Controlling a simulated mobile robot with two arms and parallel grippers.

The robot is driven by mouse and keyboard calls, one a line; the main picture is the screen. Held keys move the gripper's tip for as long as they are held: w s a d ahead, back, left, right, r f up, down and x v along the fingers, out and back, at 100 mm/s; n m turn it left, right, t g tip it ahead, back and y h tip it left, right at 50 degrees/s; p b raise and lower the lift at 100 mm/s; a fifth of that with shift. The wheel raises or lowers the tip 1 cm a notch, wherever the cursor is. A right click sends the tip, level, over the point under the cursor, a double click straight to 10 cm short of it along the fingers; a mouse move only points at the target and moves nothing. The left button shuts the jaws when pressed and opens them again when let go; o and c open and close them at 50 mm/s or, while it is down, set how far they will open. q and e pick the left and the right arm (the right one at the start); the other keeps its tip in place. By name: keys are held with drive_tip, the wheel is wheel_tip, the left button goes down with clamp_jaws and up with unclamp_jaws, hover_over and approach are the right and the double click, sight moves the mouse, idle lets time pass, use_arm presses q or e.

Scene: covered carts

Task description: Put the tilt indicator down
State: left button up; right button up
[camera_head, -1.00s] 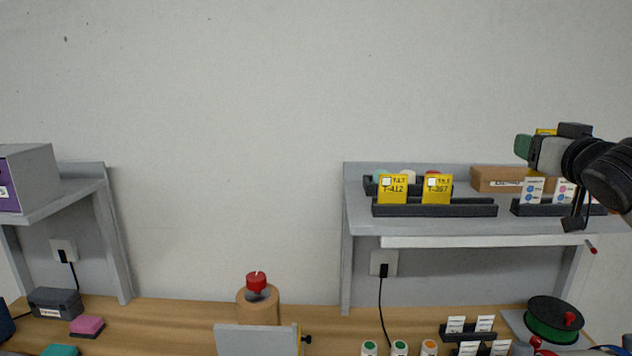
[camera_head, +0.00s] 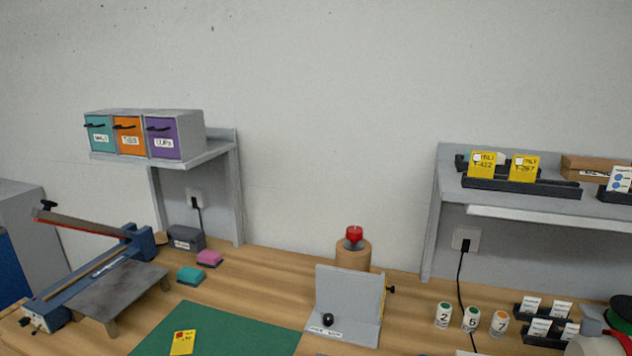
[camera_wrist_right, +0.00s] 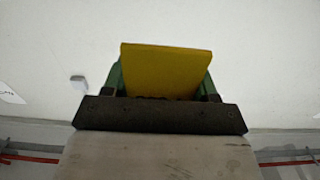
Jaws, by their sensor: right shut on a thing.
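A yellow tilt indicator (camera_wrist_right: 165,70) shows in the right wrist view as a plain flat card. My right gripper (camera_wrist_right: 162,84) is shut on it, with a green finger at each side. The face with its markings is not visible there. In the head view two yellow tilt indicators, one on the left (camera_head: 481,164) and one on the right (camera_head: 524,168), stand in a black rack (camera_head: 520,187) on the right shelf. Another yellow card (camera_head: 183,342) with a red square lies on the green mat (camera_head: 240,335). My left gripper is not in view.
A paper trimmer (camera_head: 95,280) stands left of the mat. A grey stand (camera_head: 347,300) stands at the mat's right, with numbered pots (camera_head: 471,318) and small card racks (camera_head: 545,325) further right. The green mat is mostly bare around the yellow card.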

drive_tip(key=s+a+f+n+y, duration=0.2)
drive_tip(key=a+f, duration=1.5)
drive_tip(key=f, duration=0.1)
drive_tip(key=s+a+f+n+y, duration=0.1)
drive_tip(key=s+a+f+y, duration=0.1)
drive_tip(key=a+f, duration=1.4)
wheel_tip(320, 180, down, 4)
drive_tip(key=shift+a+r+n+t+y, duration=0.25)
drive_tip(key=shift+a+n+t+y, duration=0.15)
drive_tip(key=shift+y, duration=0.4)
drive_tip(key=shift+d, duration=0.15)
